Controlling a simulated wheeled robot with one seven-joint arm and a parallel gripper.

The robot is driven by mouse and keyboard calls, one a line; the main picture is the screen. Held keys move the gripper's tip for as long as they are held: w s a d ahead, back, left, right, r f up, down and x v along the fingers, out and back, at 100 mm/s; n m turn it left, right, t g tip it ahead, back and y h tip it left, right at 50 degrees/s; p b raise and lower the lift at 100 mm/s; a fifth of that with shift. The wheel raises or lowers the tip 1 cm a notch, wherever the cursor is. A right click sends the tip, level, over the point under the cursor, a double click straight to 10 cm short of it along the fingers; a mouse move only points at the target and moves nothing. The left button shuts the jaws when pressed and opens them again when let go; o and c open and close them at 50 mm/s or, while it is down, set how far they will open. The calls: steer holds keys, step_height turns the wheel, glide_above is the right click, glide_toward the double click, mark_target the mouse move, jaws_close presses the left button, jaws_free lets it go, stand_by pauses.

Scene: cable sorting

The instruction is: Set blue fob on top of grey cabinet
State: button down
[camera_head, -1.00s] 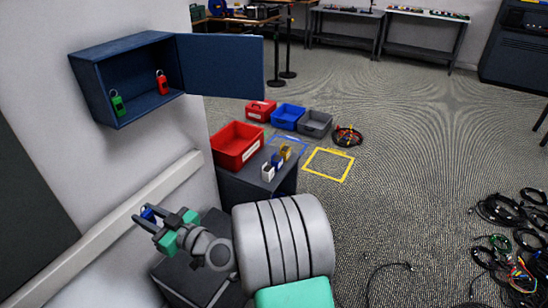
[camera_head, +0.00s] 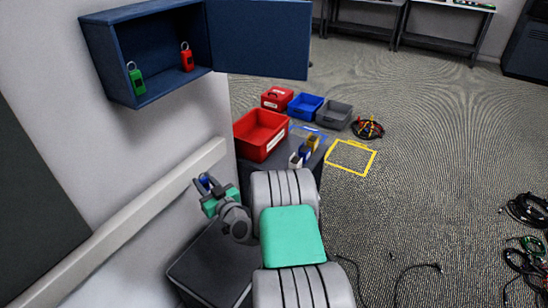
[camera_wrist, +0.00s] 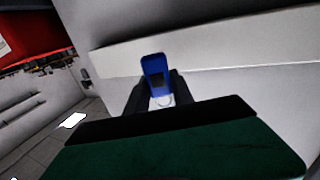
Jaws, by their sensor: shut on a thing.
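My gripper (camera_head: 206,186) is shut on the blue fob (camera_head: 204,179) and holds it up in the air near the white wall. In the wrist view the blue fob (camera_wrist: 154,66) stands out beyond the dark fingers, with its light ring on the gripper side. A dark grey cabinet (camera_head: 254,179) stands against the wall, to the right of and beyond my gripper. Its top carries a red bin and a few small blocks, and my arm hides part of its lower side. The fob is apart from it.
The red bin (camera_head: 262,153) fills the cabinet top's back left. White, blue and yellow blocks (camera_head: 313,143) stand on its right part. An open blue wall box (camera_head: 107,75) holds a green fob (camera_head: 137,81) and a red fob (camera_head: 187,60). A pale rail (camera_head: 160,190) runs along the wall.

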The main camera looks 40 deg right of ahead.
steer(key=w+d+f+m+g+h+b, duration=0.1)
steer(key=d+f+m+h+b, duration=0.2)
steer(key=d, duration=0.4)
steer(key=d+f+m+g+h+b, duration=0.1)
steer(key=d+m+g+h+b, duration=0.1)
steer(key=d+h, duration=0.35)
steer(key=w+d+f+m+g+h+b, duration=0.1)
steer(key=d+f+m+h+b, duration=0.15)
steer(key=d, duration=0.65)
steer(key=s+d+r+m+g+h+b, duration=0.2)
steer(key=s+d+m+g+h+b, duration=0.15)
steer(key=d, duration=0.25)
steer(key=s+d+r+m+g+h+b, duration=0.2)
steer(key=s+d+m+g+b, duration=0.1)
steer(key=d+g, duration=0.25)
steer(key=b, duration=0.4)
glide_above(285, 161)
steer(key=f, duration=0.8)
steer(key=shift+s+a+f, duration=0.15)
steer(key=shift+s+f, duration=0.1)
steer(key=shift+f, duration=0.15)
steer(key=shift+w+d+f, duration=0.25)
steer(key=shift+d+f, duration=0.05)
steer(key=shift+f, duration=0.05)
steer(key=shift+f+b, duration=0.8)
steer(key=shift+f, duration=0.7)
